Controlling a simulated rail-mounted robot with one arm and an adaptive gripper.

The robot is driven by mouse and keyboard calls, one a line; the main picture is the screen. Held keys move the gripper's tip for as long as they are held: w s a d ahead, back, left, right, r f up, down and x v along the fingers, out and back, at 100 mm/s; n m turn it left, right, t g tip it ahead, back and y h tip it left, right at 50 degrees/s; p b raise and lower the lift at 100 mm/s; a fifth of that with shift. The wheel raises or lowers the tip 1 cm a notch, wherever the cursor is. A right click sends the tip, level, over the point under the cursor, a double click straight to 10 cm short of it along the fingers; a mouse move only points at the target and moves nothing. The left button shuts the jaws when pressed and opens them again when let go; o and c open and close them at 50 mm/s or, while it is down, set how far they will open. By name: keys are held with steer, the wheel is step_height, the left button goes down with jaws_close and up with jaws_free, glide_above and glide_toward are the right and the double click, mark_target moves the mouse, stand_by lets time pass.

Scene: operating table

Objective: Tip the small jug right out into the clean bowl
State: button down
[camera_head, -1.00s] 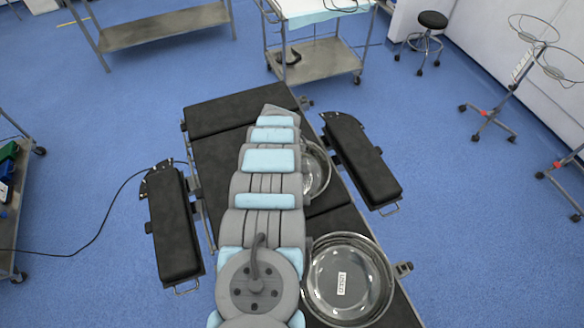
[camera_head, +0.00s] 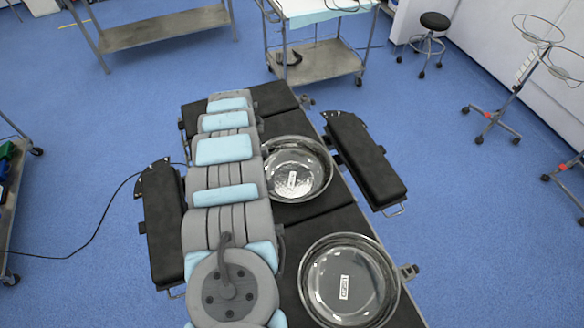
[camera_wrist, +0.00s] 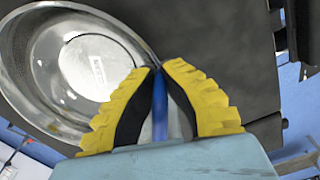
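In the wrist view my gripper (camera_wrist: 161,68) has its yellow fingertips close together, with a narrow blue piece (camera_wrist: 160,108) between the fingers. I take it for part of the small jug, whose body I cannot make out. In the head view the gripper and jug are hidden by my arm. The label words are too small to read surely. A labelled bowl (camera_wrist: 62,75) lies left of the fingertips in the wrist view.
The black operating table (camera_head: 330,222) has a padded arm board (camera_head: 365,160) on its right and another (camera_head: 162,228) on its left. A steel trolley (camera_head: 318,62) stands beyond. Bare table top shows between and beside the bowls.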

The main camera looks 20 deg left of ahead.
steer(key=shift+w+a+f+b, duration=0.3)
steer(key=shift+a+b, duration=0.1)
steer(key=shift+b, duration=2)
steer(key=shift+w+r+b, duration=0.1)
steer(key=shift+w+b, duration=0.05)
steer(key=shift+b, duration=0.9)
steer(key=shift+d+r+t+b, duration=0.15)
steer(key=shift+r+t+b, duration=0.15)
steer(key=shift+b, duration=0.55)
